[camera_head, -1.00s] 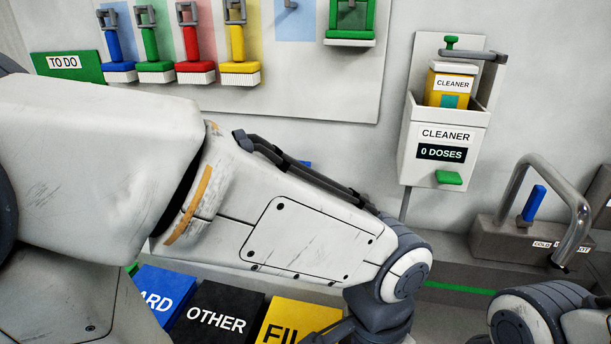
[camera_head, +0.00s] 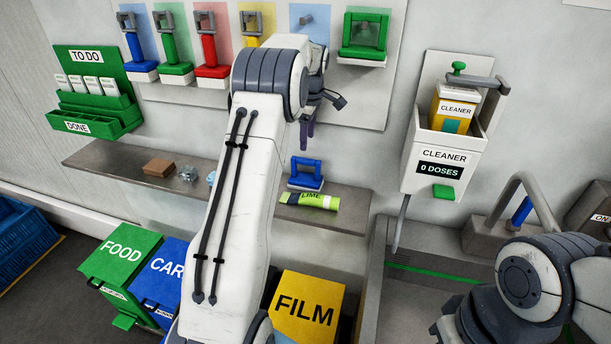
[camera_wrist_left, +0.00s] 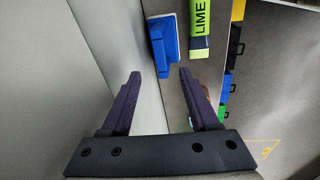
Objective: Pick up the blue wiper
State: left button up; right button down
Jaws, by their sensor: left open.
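The blue wiper (camera_head: 305,181), with its upright loop handle, stands on the wall shelf, just behind the green lime packet.
The lime packet (camera_head: 308,200) lies close to the wiper. The shelf (camera_head: 110,158) also holds a brown block (camera_head: 159,167). Brushes hang above, beside an empty hook (camera_head: 307,20). A cleaner dispenser (camera_head: 437,175) is at right. Bins, including FILM (camera_head: 304,309), stand below.

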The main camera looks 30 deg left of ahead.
aim_at(306, 160)
pick_arm(q)
jog(key=f, duration=0.1)
jog(key=f+p, duration=0.1)
jog(key=f, duration=0.3)
jog(key=shift+w+a+p, duration=0.25)
jog(key=shift+a+p, duration=0.05)
jog(key=f, duration=0.1)
jog(key=f+p, duration=0.2)
jog(key=f, duration=0.1)
jog(key=shift+w+a+f, duration=0.1)
jog(key=shift+w+a, duration=0.15)
jog(key=shift+w, duration=0.05)
jog(key=shift+f, duration=0.45)
grip_shut()
dwell(0.4)
